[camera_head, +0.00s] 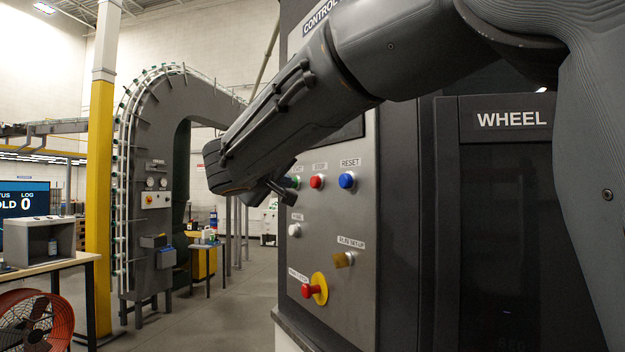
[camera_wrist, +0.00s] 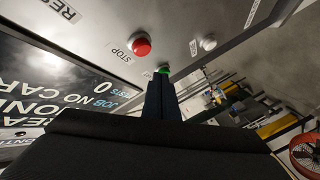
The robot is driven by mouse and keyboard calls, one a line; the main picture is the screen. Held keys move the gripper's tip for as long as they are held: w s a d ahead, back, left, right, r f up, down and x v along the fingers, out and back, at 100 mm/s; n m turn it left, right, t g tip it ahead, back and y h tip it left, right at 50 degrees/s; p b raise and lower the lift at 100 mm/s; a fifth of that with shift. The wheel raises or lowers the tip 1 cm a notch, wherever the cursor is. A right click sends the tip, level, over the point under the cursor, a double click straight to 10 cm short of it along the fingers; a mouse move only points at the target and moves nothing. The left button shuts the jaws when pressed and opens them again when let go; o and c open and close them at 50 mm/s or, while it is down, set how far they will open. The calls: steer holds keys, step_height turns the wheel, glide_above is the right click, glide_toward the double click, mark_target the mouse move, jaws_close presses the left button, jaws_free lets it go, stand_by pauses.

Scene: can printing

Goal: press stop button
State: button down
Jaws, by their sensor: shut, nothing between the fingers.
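The red stop button (camera_head: 316,181) sits under a STOP label on the grey control panel (camera_head: 340,225). In the wrist view the stop button (camera_wrist: 141,46) lies just left of and above my fingertips. My gripper (camera_wrist: 162,82) is shut and empty, its fingers together, pointing toward the panel. In the head view my gripper (camera_head: 284,184) is in front of the panel, left of the stop button, and partly covers the green button (camera_head: 296,182). The green button (camera_wrist: 163,70) shows right at the fingertips in the wrist view. Whether they touch it, I cannot tell.
A blue reset button (camera_head: 347,180) is right of the stop button. A white button (camera_head: 294,230), a yellowish switch (camera_head: 343,259) and a red emergency knob (camera_head: 309,291) on a yellow base sit lower. A red fan (camera_head: 35,322) stands far left. Floor left of the panel is open.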

mark_target(311, 182)
steer(key=d+b, duration=0.1)
steer(key=w+d+b, duration=0.1)
steer(key=d, duration=0.1)
steer(key=shift+w, duration=0.2)
steer(key=shift+w+d+f+b, duration=0.15)
steer(key=shift+d+b, duration=0.1)
steer(key=shift+b, duration=0.4)
stand_by(1.6)
steer(key=shift+w+d+b, duration=0.2)
steer(key=shift+d+b, duration=0.2)
steer(key=shift+d, duration=0.1)
steer(key=shift+w+d+b, duration=0.2)
steer(key=shift+d+b, duration=0.2)
steer(key=shift+d, duration=0.05)
stand_by(1.3)
steer(key=shift+a, duration=0.15)
steer(key=shift+s+a+b, duration=0.25)
steer(key=shift+s+a, duration=0.05)
steer(key=shift+a, duration=0.25)
steer(key=shift+s+a+b, duration=0.2)
steer(key=shift+s+a, duration=0.05)
steer(key=shift+a, duration=0.25)
steer(key=shift+a, duration=0.1)
